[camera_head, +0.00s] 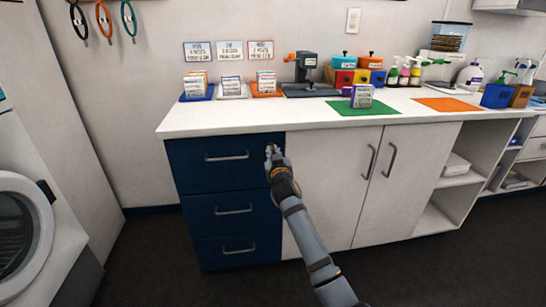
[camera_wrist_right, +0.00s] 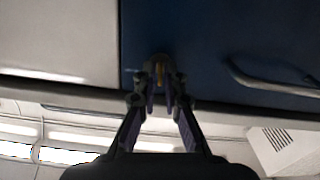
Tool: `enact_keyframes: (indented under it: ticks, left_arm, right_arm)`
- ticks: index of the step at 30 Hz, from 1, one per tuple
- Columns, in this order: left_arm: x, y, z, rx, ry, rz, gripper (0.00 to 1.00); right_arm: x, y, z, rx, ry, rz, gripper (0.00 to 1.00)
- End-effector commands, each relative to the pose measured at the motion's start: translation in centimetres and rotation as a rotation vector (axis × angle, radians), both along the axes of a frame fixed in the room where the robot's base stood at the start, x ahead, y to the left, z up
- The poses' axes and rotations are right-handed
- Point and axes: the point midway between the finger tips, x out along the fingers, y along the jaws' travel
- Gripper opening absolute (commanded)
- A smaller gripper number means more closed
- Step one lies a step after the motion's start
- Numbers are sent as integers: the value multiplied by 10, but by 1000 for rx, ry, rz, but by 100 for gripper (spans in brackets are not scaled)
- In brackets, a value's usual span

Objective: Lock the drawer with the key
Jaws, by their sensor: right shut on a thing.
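The blue drawer unit (camera_head: 195,180) stands at the left end of the counter, with three drawers and metal handles. Its top drawer (camera_head: 190,149) looks closed. My right gripper (camera_head: 272,150) is at the upper right corner of the top drawer's front. In the right wrist view my gripper (camera_wrist_right: 160,88) is shut on a small brass-coloured key (camera_wrist_right: 160,73), at the drawer face (camera_wrist_right: 205,45). The lock is hidden behind the fingers and key, so I cannot tell how far the key is in. My left gripper is not in view.
White cupboard doors (camera_head: 325,185) adjoin the drawers on the right. The white countertop (camera_head: 235,118) above holds card stacks, a green mat (camera_head: 350,108), an orange mat (camera_head: 450,104) and bottles. A white front-loading machine (camera_head: 45,215) stands at left. Dark floor between is clear.

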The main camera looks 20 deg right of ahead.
Motion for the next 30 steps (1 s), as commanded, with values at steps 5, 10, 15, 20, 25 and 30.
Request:
enact_keyframes:
  ticks: [5,10,15,20,25,30]
  left_arm:
    - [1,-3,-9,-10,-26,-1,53]
    - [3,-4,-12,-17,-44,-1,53]
    - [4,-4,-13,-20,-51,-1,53]
    - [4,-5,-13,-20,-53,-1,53]
    - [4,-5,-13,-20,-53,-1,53]
    - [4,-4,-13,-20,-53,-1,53]
  right_arm:
    - [0,0,-2,82,-22,0,0]
    - [0,0,-1,127,-35,0,0]
    - [0,0,-1,148,-41,0,0]
    - [0,0,-1,151,-42,0,0]
    - [0,0,-1,151,-42,0,0]
    - [0,0,-1,150,-41,0,24]
